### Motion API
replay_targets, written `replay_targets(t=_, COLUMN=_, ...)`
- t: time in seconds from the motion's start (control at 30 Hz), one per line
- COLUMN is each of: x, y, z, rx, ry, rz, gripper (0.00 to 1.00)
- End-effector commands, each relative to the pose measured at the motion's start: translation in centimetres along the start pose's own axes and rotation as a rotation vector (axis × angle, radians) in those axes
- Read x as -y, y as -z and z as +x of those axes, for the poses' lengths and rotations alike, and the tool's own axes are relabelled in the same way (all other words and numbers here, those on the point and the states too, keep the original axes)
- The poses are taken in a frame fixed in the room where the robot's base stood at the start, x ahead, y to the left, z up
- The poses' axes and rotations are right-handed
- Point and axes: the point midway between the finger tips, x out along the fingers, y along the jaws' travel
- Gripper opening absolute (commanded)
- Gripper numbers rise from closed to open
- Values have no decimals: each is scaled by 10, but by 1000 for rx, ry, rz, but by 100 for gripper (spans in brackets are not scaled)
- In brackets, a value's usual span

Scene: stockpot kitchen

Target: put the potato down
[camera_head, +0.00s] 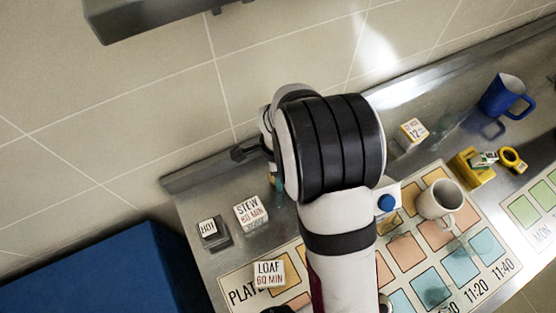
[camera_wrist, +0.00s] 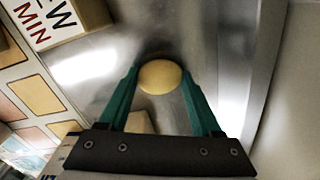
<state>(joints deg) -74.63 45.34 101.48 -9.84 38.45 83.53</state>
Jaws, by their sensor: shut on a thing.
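The potato (camera_wrist: 160,77) is a smooth yellow oval between the tips of my gripper's two teal fingers in the wrist view. My gripper (camera_wrist: 160,84) is shut on it. The steel counter (camera_wrist: 95,65) lies behind the potato, with a dark patch beside it. I cannot tell whether the potato touches the counter. In the head view my arm covers the potato and most of the gripper; only a bit of teal shows at the arm's left edge.
The STEW 60 MIN block (camera_head: 250,212) and a HOT block (camera_head: 209,230) stand left of my arm. A LOAF block (camera_head: 269,273) sits on the printed board (camera_head: 237,282). A grey mug (camera_head: 440,201), blue mug (camera_head: 505,96) and yellow item (camera_head: 470,168) stand right.

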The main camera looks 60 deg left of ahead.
Motion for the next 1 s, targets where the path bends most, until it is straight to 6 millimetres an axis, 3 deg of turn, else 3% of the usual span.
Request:
replay_targets(t=0.1, x=0, y=0, z=3, rx=0, ry=0, rz=0, gripper=9)
replay_targets(t=0.13, x=0, y=0, z=3, rx=0, ry=0, rz=0, gripper=69)
replay_targets(t=0.3, x=0, y=0, z=2, rx=0, ry=0, rz=0, gripper=96)
replay_targets(t=0.63, x=1, y=0, z=-6, rx=0, ry=2, rz=0, gripper=96)
replay_targets(t=1.0, x=1, y=0, z=-102, rx=0, ry=3, rz=-1, gripper=96)
